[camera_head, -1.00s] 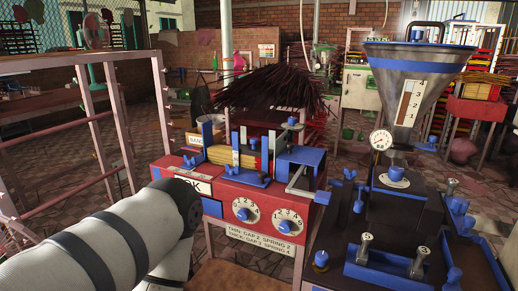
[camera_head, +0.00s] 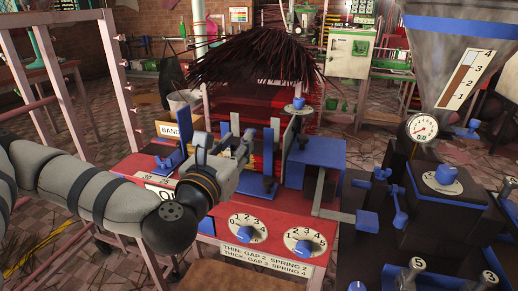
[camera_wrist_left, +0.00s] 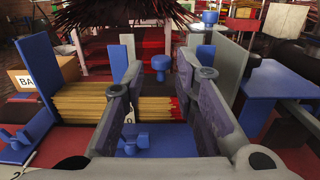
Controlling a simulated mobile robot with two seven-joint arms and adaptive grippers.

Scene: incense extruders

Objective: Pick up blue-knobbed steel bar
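In the left wrist view a blue knob (camera_wrist_left: 160,62) stands upright just beyond and between my left gripper's fingers (camera_wrist_left: 161,82). It looks like the knob of the steel bar; the bar itself is hard to make out. The fingers are apart with nothing between them. In the head view my left gripper (camera_head: 241,133) reaches over the red machine (camera_head: 275,222) and hides the knob and most of the yellow sticks. The sticks (camera_wrist_left: 85,103) lie below the fingers in the left wrist view. My right gripper is not in view.
Upright blue and grey plates (camera_wrist_left: 205,62) stand close around the fingers. A blue block (camera_head: 317,151) and another blue knob (camera_head: 298,103) on a disc are to the right. A dark pile of incense (camera_head: 265,55) lies behind. A funnel machine (camera_head: 450,60) stands at right.

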